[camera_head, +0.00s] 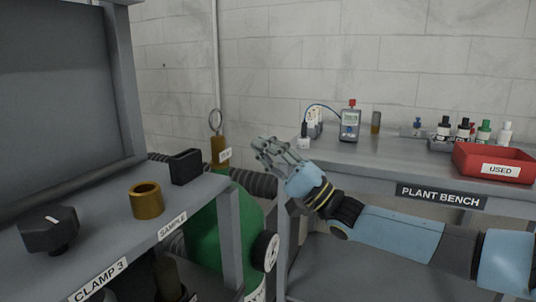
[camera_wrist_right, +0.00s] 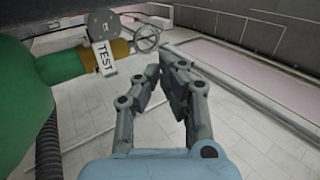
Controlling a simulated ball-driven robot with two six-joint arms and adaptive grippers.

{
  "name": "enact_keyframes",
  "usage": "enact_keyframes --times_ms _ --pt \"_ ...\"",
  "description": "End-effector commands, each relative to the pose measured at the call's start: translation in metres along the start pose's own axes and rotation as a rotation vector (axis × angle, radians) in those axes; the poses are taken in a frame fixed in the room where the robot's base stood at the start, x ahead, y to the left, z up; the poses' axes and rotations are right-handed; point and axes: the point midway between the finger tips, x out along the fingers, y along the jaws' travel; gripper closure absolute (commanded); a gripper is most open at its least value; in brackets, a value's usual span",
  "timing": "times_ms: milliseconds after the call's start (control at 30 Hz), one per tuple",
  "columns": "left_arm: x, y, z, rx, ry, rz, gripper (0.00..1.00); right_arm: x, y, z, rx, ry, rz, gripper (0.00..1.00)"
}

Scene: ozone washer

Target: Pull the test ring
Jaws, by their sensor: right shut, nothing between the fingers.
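The test ring (camera_head: 215,120) is a thin metal ring standing on top of a brass valve body (camera_head: 218,150) with a white tag, behind the clamp bench. In the right wrist view the ring (camera_wrist_right: 147,38) is at the end of the brass valve (camera_wrist_right: 120,48), beside the tag (camera_wrist_right: 103,57) marked TEST. My right gripper (camera_head: 262,148) is to the right of the valve in the head view. In the right wrist view my right gripper (camera_wrist_right: 162,72) has its fingertips close together, apart from the ring, with nothing held. My left gripper is not in view.
A green tank (camera_head: 205,235) with a black hose stands below the valve. The clamp bench (camera_head: 200,190) holds a brass cup (camera_head: 146,199) and a black block (camera_head: 186,166). The plant bench (camera_head: 400,165) carries a meter (camera_head: 349,122), bottles and a red bin (camera_head: 495,163).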

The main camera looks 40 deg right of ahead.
Motion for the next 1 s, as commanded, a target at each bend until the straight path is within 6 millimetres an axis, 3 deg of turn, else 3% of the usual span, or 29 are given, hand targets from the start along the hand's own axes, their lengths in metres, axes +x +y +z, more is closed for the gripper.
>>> enact_keyframes --times_ms 167,433,600,1000 --pt "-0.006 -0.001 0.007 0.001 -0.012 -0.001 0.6 0.042 -0.002 0.0 -0.002 0.001 -0.005 1.0" --pt "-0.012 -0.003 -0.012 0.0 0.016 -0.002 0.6 0.087 -0.001 -0.001 -0.002 0.002 -0.001 1.0" --pt "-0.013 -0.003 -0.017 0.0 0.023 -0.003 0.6 0.099 0.0 -0.001 -0.002 0.002 0.001 1.0" --pt "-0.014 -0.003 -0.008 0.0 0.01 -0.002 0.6 0.101 0.0 -0.001 -0.002 0.002 0.002 1.0"
